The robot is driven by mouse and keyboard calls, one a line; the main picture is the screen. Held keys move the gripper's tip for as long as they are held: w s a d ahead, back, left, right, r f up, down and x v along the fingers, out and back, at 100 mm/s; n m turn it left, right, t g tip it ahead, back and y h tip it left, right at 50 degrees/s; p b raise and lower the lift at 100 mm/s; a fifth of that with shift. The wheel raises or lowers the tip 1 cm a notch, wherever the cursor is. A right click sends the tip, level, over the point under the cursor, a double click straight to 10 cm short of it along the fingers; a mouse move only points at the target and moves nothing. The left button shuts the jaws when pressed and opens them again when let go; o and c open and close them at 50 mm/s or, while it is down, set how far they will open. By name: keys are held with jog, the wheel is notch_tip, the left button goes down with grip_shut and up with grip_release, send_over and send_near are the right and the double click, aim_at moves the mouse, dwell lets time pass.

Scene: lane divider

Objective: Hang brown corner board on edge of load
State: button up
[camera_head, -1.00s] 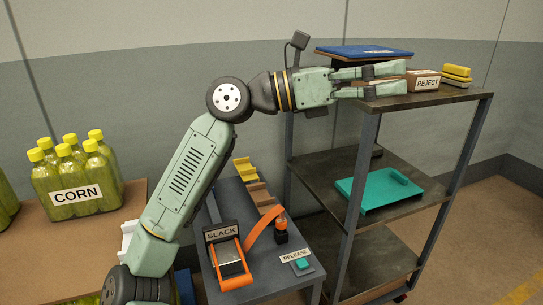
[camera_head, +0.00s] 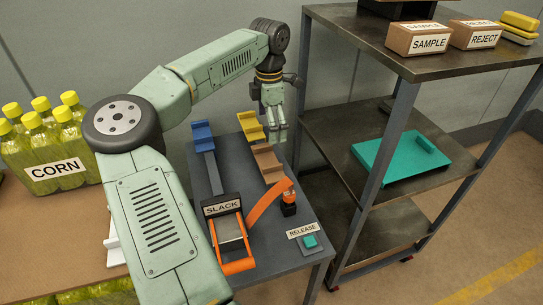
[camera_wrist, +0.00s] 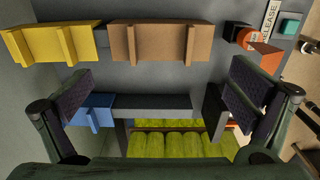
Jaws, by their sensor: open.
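The brown corner board (camera_head: 267,160) lies on the grey table between the yellow corner board and the orange strap. In the wrist view the brown board (camera_wrist: 160,42) lies across the upper middle, beyond the fingertips. My gripper (camera_head: 278,135) points down at the table's far right side, close to the yellow and brown boards. Its fingers are spread and empty in the wrist view (camera_wrist: 160,92), apart from the brown board. The load of green CORN bottles (camera_head: 45,150) with yellow caps stands at left; its near side is partly behind my arm.
A yellow board (camera_head: 250,127) and a blue board (camera_head: 202,137) share the table. The SLACK ratchet (camera_head: 230,235), orange strap (camera_head: 266,205) and RELEASE button (camera_head: 310,241) are at its front. A dark shelf rack (camera_head: 385,135) with SAMPLE and REJECT blocks stands close on the right.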

aim_at(271, 161)
jog(key=f, duration=0.4)
jog(key=shift+s+p, duration=0.25)
jog(key=shift+p, duration=0.1)
jog(key=shift+w+d+f+p, duration=0.15)
jog(key=shift+f+p, duration=0.35)
jog(key=shift+f, duration=1)
jog(key=shift+w+d+f+p, duration=0.1)
jog(key=shift+f+p, duration=0.35)
jog(key=shift+f, duration=1.05)
jog(key=c, duration=1.1)
notch_tip(271, 161, up, 10)
jog(key=shift+r+b, duration=0.1)
jog(key=shift+b, duration=1)
jog(key=shift+a, duration=0.1)
